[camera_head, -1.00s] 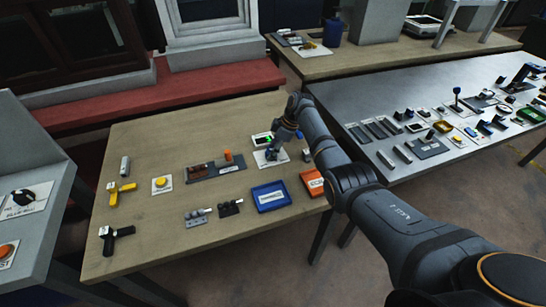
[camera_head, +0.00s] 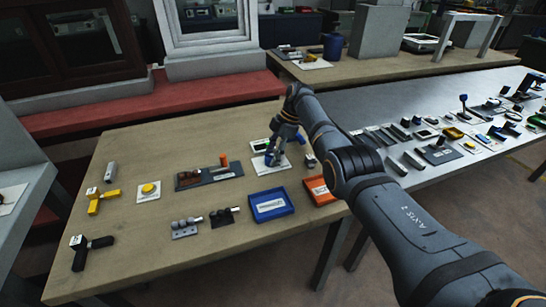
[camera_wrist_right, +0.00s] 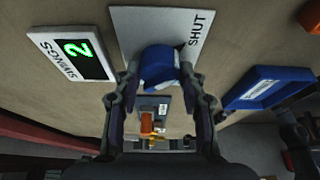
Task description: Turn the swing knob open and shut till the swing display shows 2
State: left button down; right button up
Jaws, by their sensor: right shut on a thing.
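The blue swing knob (camera_wrist_right: 158,66) sits on a white plate (camera_wrist_right: 132,22) with the word SHUT at its right end. The plate (camera_head: 263,170) also shows in the head view. The swing display (camera_wrist_right: 78,50), marked SWINGS, shows a green 2 beside the plate. In the head view the display (camera_head: 260,146) is too small to read. My right gripper (camera_wrist_right: 158,76) has a finger on each side of the knob and is shut on it. It also shows over the plate in the head view (camera_head: 272,158). My left gripper is not in view.
A blue tray (camera_head: 290,207) and an orange tray (camera_head: 318,195) lie in front of the plate. A dark block with an orange handle (camera_head: 224,160), a yellow button (camera_head: 149,190) and a yellow handle (camera_head: 103,203) are to the left.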

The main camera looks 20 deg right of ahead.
jog(key=o, duration=1.1)
jog(key=shift+o, duration=0.2)
jog(key=shift+r, duration=0.15)
jog(key=v, duration=0.7)
